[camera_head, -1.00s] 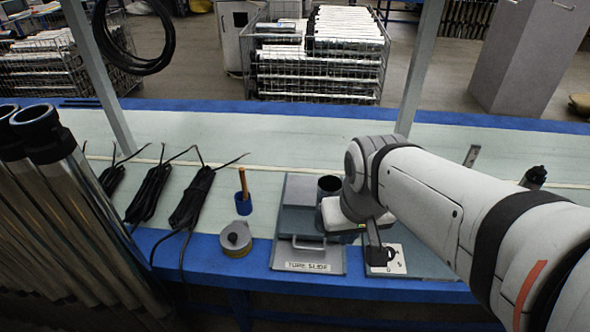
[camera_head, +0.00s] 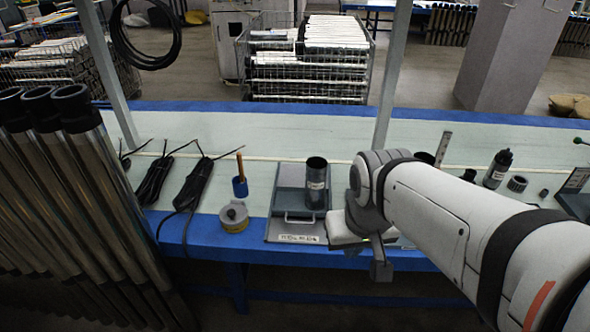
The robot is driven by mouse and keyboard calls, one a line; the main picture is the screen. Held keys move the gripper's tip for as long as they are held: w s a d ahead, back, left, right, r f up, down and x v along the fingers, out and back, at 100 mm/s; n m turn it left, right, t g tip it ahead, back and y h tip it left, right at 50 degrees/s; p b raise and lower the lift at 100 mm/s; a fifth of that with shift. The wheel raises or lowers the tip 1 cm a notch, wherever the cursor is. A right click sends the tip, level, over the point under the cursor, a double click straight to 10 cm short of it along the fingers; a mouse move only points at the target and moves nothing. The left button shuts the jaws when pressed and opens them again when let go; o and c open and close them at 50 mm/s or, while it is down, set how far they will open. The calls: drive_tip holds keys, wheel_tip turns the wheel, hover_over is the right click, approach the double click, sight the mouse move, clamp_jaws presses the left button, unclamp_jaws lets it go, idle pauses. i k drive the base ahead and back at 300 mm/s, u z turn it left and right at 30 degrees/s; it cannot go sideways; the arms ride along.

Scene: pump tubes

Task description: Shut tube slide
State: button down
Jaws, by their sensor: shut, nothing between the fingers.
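The tube slide is a grey tray (camera_head: 289,203) on the bench, left of my arm. It has a raised bar handle (camera_head: 299,221) and a white label strip on its front plate (camera_head: 282,235); the label is too small to read clearly. A dark open-topped cylinder (camera_head: 316,187) with a white label stands upright at the slide's right side. My gripper (camera_head: 381,271) is shut and empty. It points down, right of the slide's front and apart from the handle, and appears over the bench's blue front edge. My wrist hides the bench area right of the slide.
A yellow-grey tape roll (camera_head: 234,216), a blue cup (camera_head: 240,186) with a brown stick and black cable bundles (camera_head: 193,183) lie left of the slide. Metal tubes (camera_head: 85,190) lean at far left. A black bottle (camera_head: 497,169) stands behind my arm. Floor shows in front of the bench.

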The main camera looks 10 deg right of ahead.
sight(286, 201)
drive_tip(key=z, duration=0.15)
drive_tip(key=k, duration=0.3)
drive_tip(key=u, duration=0.25)
drive_tip(key=i, duration=0.85)
drive_tip(key=z, duration=0.15)
drive_tip(key=k, duration=0.8)
drive_tip(key=u, duration=0.65)
drive_tip(key=i, duration=1)
drive_tip(key=u, duration=0.05)
